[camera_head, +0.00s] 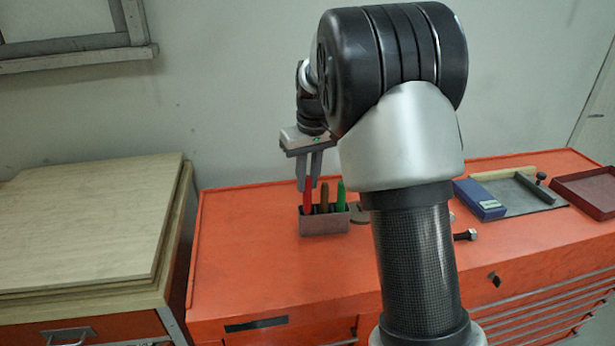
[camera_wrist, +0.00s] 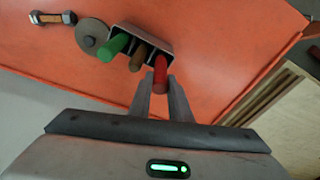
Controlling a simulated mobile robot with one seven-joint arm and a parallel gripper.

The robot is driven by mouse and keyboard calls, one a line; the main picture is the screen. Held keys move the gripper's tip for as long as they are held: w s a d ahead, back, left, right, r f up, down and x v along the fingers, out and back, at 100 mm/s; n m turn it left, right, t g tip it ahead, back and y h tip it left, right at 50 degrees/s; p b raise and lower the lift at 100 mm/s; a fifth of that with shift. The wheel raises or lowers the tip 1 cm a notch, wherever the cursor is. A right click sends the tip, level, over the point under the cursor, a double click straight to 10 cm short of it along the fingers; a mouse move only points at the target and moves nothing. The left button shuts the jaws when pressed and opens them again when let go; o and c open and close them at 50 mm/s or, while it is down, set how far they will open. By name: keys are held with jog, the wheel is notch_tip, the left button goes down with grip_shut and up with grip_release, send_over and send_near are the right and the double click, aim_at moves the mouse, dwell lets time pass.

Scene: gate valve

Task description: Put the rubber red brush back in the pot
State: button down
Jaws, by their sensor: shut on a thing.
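The red brush (camera_head: 308,190) stands about upright at the left end of the grey pot (camera_head: 325,224), its lower end hidden by the pot's front wall. My gripper (camera_head: 309,186) is above the pot, shut on the red brush. In the wrist view the red brush (camera_wrist: 160,72) shows between the fingertips (camera_wrist: 160,88), at the pot's right end (camera_wrist: 158,42). A brown handle (camera_head: 323,192) and a green handle (camera_head: 341,194) stand in the same pot beside it. I cannot tell how deep the red brush sits.
The pot stands on an orange cabinet top (camera_head: 250,260). A grey disc (camera_wrist: 91,36) and a bolt (camera_wrist: 52,18) lie near it. To the right are a grey plate with a blue block (camera_head: 480,200) and a dark red tray (camera_head: 590,192). Wooden boards (camera_head: 90,220) lie at left.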

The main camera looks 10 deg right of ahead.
dwell(0.3)
jog(key=c, duration=1.6)
grip_release()
jog(key=shift+o, duration=0.2)
notch_tip(320, 180, up, 16)
jog(key=s+p, duration=0.1)
jog(key=s, duration=0.1)
jog(key=s+r+m+t, duration=0.1)
jog(key=s+r, duration=0.3)
jog(key=s, duration=0.5)
jog(key=s+f+t, duration=0.1)
jog(key=s+f, duration=0.2)
jog(key=s, duration=0.4)
jog(key=s+f+m+t+p, duration=0.1)
jog(key=s+f, duration=0.2)
jog(key=s, duration=0.4)
jog(key=s+f+m+t, duration=0.1)
jog(key=s+f, duration=0.2)
jog(key=s, duration=0.4)
